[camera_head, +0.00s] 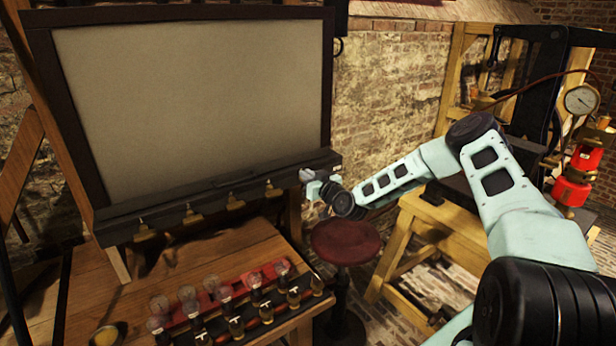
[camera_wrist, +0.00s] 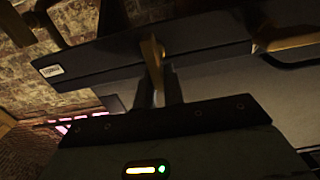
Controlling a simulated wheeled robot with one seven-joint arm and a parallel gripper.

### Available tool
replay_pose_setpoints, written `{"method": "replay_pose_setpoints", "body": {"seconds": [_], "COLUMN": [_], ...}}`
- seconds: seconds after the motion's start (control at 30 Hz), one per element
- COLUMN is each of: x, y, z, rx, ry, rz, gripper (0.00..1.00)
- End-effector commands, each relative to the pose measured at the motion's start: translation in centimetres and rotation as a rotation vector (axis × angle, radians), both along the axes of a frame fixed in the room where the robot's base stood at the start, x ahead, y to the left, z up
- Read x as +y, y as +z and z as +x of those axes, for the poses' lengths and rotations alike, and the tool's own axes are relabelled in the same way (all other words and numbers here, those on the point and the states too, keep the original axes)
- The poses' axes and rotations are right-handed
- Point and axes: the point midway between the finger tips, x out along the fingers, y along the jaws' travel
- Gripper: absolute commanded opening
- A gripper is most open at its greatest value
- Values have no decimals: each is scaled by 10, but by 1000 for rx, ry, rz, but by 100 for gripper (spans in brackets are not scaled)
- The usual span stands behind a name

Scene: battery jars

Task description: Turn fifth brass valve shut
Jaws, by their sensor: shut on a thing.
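A black bar (camera_head: 215,192) runs along the bottom of a large framed panel and carries a row of brass valves. The valves to the left of my gripper, such as the one nearest it (camera_head: 272,190), hang below the bar. My gripper (camera_head: 309,179) is at the bar's right end. In the wrist view my gripper (camera_wrist: 158,78) is shut on the fifth brass valve (camera_wrist: 152,48), whose flat handle stands between the fingers. Another brass valve (camera_wrist: 280,40) shows to the right there. In the head view the gripped valve is mostly hidden by my gripper.
Below the bar, a wooden table (camera_head: 250,250) holds glass jars and bulbs in a red rack (camera_head: 212,300). A round red stool (camera_head: 346,242) stands below my forearm. A wooden bench with a gauge (camera_head: 581,99) and red device is at the right.

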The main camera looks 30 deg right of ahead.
Motion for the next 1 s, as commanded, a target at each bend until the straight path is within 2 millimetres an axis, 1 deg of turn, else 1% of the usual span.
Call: {"method": "replay_pose_setpoints", "body": {"seconds": [0.17,0.37,0.57,1.0], "x": [-1,-4,-8,-17], "y": [-2,-5,-8,-12], "z": [0,0,0,0], "rx": [1,2,8,22], "ry": [0,-1,0,-2], "rz": [30,128,294,714], "gripper": [0,0,0,0]}}
